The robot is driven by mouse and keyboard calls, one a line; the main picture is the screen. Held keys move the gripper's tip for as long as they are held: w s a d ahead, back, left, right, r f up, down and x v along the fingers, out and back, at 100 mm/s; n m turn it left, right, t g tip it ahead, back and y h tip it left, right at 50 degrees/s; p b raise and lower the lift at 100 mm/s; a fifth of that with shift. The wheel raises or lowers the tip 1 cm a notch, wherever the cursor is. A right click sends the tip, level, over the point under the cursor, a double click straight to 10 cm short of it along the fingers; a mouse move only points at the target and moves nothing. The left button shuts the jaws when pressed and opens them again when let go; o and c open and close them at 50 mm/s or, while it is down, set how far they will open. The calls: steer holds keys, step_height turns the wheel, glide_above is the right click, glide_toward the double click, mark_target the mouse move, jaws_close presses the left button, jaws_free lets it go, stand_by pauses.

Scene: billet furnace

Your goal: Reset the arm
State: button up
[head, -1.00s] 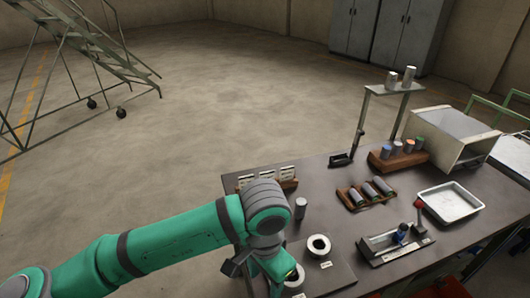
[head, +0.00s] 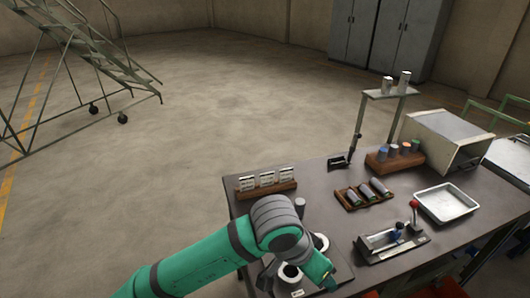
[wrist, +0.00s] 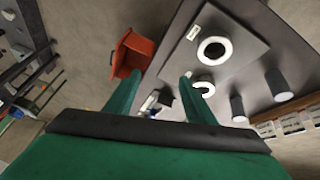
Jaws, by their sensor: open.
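My green arm reaches in from the lower left of the head view, over the front of the dark workbench (head: 330,213). The near ring (wrist: 204,87) lies just beyond the right finger, partly hidden. The far ring (wrist: 213,50) is in clear view.
Grey cylinders (wrist: 278,82) stand beside the plate. A label rack (head: 267,186), a rack of dark cylinders (head: 364,195), a lever fixture (head: 392,242), a white tray (head: 447,203) and a box furnace (head: 441,138) are on the bench. A red bin (wrist: 131,53) is below its edge.

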steer(key=w+d+r+n+t+h, duration=0.55)
steer(key=d+r+t+h, duration=0.25)
steer(key=d+r+h, duration=0.5)
steer(key=s+a+f+n+t+y, duration=0.35)
steer(key=a+f+n+y, duration=0.3)
steer(key=f, duration=0.35)
steer(key=s+a+f+n+t+y, duration=0.3)
steer(key=a+f+n+t+y, duration=0.2)
steer(key=a+f+y, duration=0.45)
steer(key=s+a+f+m+g, duration=0.1)
steer(key=s+a+f+m, duration=0.1)
steer(key=s, duration=0.6)
steer(key=s+a+f+m+y, duration=0.1)
steer(key=s+a+f, duration=0.3)
steer(key=s, duration=0.4)
steer(key=s+a+f+m+g+y, duration=0.1)
steer(key=s+a+f+m, duration=0.2)
steer(key=s, duration=0.5)
steer(key=shift+s+a+f+g, duration=0.2)
steer(key=shift+f+g, duration=0.15)
steer(key=shift+f, duration=0.2)
steer(key=shift+w, duration=0.1)
